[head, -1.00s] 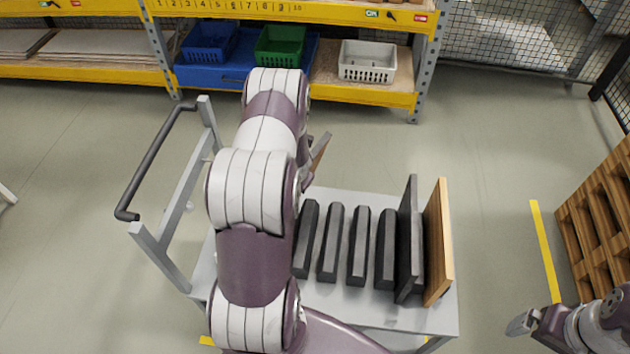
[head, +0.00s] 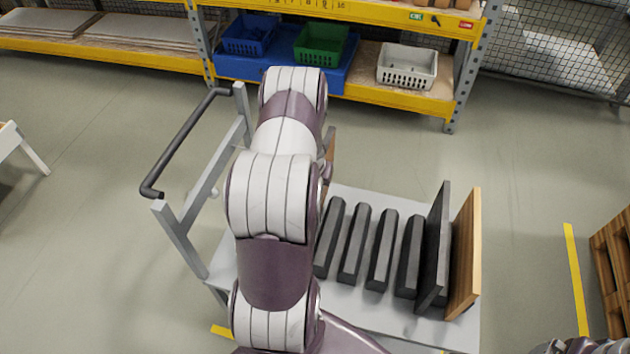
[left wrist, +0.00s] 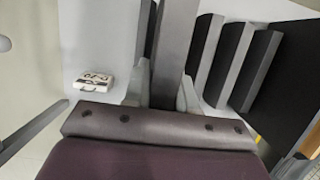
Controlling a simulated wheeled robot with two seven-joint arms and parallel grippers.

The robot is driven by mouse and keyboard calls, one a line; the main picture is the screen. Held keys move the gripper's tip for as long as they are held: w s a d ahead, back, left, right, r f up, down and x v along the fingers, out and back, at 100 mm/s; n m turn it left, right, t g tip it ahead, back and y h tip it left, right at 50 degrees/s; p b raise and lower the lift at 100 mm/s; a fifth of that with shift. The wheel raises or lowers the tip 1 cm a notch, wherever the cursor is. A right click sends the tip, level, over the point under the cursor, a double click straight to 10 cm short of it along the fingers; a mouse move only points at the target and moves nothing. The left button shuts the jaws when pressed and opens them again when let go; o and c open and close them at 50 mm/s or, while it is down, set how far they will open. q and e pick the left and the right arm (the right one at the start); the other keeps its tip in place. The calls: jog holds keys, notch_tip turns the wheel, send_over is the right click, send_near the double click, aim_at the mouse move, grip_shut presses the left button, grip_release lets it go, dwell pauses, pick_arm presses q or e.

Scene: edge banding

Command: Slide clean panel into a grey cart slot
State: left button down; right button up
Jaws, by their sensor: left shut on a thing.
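The grey cart (head: 345,314) stands in front of me with a row of dark upright dividers (head: 352,243) that form slots. A dark panel (head: 435,250) and a wood-faced panel (head: 466,255) stand upright at its right end. My left arm covers the cart's left part and hides its gripper in the head view. A thin tan strip (head: 330,145) shows beside the wrist, mostly hidden. In the left wrist view my left gripper (left wrist: 162,95) is shut on a panel (left wrist: 176,45), seen edge-on as a grey strip between the fingers. Dividers (left wrist: 232,65) lie to its right.
The cart's handle (head: 185,140) rises at its left end. A yellow shelf (head: 400,97) with blue, green and white bins stands behind. A wooden pallet (head: 612,260) is at the right edge. A small white object (left wrist: 92,82) shows in the left wrist view.

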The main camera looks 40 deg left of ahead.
pick_arm(q)
notch_tip(320, 180, down, 9)
jog(key=b, duration=0.7)
jog(key=shift+r+b, duration=0.15)
jog(key=shift+b, duration=0.25)
jog(key=shift+w, duration=0.1)
jog(key=c, duration=1)
grip_release()
jog(key=shift+o, duration=0.9)
jog(key=p+v, duration=0.4)
jog(key=v, duration=0.8)
jog(key=shift+r, duration=0.35)
